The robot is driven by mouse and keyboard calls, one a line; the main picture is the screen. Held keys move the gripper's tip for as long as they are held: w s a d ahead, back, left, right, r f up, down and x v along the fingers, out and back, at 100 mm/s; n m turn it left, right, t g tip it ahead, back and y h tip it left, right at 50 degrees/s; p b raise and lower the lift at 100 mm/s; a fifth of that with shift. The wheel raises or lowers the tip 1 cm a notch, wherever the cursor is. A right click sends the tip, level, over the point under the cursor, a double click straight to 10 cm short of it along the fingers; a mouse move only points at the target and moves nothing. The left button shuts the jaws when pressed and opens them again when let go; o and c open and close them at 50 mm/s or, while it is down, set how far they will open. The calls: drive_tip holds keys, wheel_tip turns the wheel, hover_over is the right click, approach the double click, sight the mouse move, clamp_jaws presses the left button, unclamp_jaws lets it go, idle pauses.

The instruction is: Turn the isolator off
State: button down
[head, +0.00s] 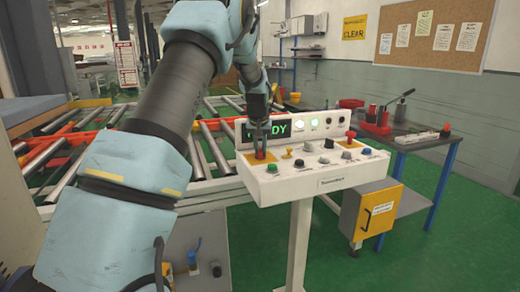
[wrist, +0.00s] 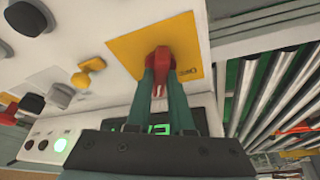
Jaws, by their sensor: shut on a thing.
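The isolator is a red rotary handle (wrist: 163,57) on a yellow square plate (wrist: 196,60). It sits at the left end of the sloped top of a white control console (head: 300,187) in the head view. My gripper (head: 260,150) reaches down onto it from above. In the wrist view my gripper (wrist: 161,78) has both dark green fingers closed around the red handle, one on each side. The fingers hide part of the handle and the plate, so I cannot tell its exact turn position. The red handle also shows in the head view (head: 260,155).
A yellow knob (head: 287,150), several push buttons and a second red knob (head: 350,135) share the console top. A green lit display (head: 279,127) is partly hidden by my gripper. A roller conveyor (head: 205,145) lies behind left. A workbench (head: 425,138) stands right.

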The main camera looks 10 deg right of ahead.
drive_tip(key=n, duration=0.2)
drive_tip(key=n+y, duration=0.1)
drive_tip(key=shift+d+n, duration=0.2)
drive_tip(key=shift+n, duration=0.2)
drive_tip(key=n+y+p, duration=0.1)
drive_tip(key=n, duration=0.2)
drive_tip(key=shift+n+y, duration=0.3)
drive_tip(key=shift+y, duration=0.1)
drive_tip(key=n+y+p, duration=0.1)
drive_tip(key=n, duration=0.2)
drive_tip(key=shift+d+n+p, duration=0.1)
drive_tip(key=shift+n+p, duration=0.2)
drive_tip(key=shift+w+n+g+y+p, duration=0.1)
drive_tip(key=shift+n+g+y+p, duration=0.5)
drive_tip(key=shift+n, duration=0.9)
drive_tip(key=c, duration=0.8)
unclamp_jaws()
drive_tip(key=shift+d, duration=0.1)
